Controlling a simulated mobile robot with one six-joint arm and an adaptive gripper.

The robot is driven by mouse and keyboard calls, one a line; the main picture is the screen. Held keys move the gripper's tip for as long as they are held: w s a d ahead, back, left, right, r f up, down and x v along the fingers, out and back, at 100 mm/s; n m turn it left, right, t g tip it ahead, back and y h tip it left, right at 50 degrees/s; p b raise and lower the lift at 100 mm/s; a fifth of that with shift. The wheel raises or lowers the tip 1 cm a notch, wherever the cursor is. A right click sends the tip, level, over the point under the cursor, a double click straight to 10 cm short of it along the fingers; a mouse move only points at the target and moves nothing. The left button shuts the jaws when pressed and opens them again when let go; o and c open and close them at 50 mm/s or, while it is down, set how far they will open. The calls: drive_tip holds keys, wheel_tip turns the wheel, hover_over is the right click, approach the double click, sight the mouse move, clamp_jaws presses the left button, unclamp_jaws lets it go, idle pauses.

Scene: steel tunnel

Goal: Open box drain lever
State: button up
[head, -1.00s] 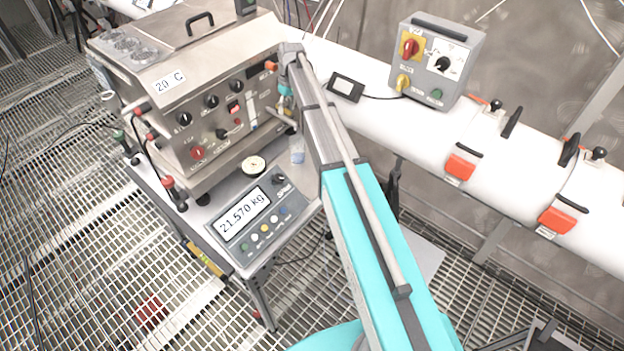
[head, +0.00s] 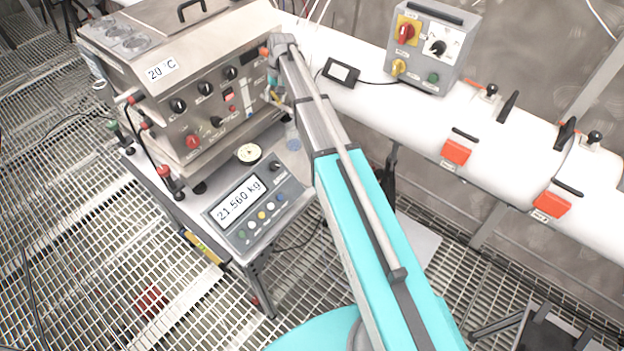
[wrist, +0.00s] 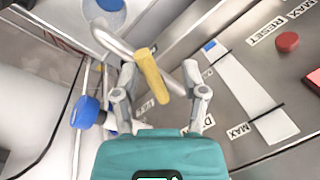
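In the wrist view, a lever with a yellow handle (wrist: 150,74) and a bent metal pipe stands out from the steel box (wrist: 222,50). My gripper (wrist: 160,72) is open, with one finger on each side of the yellow handle. The left finger is close to the handle and a gap shows on the right; I cannot tell if either touches. In the head view, the steel box (head: 165,60) with its "20 °C" label stands at the upper left. My arm reaches its right front corner, where my gripper is mostly hidden.
A blue knob (wrist: 86,112) sits left of the gripper. A scale (head: 255,207) reading 21.560 kg is below the box. A grey control box (head: 432,50) sits on a white pipe (head: 400,113) with orange latches at right. Metal grating covers the floor.

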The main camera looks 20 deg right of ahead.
wheel_tip(320, 180, up, 14)
drive_tip(key=a+m+t+h+p, duration=0.1)
drive_tip(key=a+m+t+p, duration=0.1)
drive_tip(key=m+p, duration=1)
drive_tip(key=s+d+f+n+b, duration=0.2)
drive_tip(key=s+f+n+b, duration=0.2)
drive_tip(key=s+f+b, duration=0.3)
drive_tip(key=s+d+f+n+g+b, duration=0.1)
drive_tip(key=s+d+f+n+b, duration=0.1)
drive_tip(key=s+f+b, duration=0.6)
drive_tip(key=s+d+f+n+g+h+b, duration=0.1)
drive_tip(key=s+d+f+n+b, duration=0.2)
drive_tip(key=s, duration=1.1)
wheel_tip(320, 180, down, 7)
drive_tip(key=n+b, duration=0.2)
drive_tip(key=b, duration=0.2)
drive_tip(key=shift+r+n, duration=0.15)
drive_tip(key=shift+n, duration=0.15)
idle(0.7)
drive_tip(key=shift+w, duration=0.1)
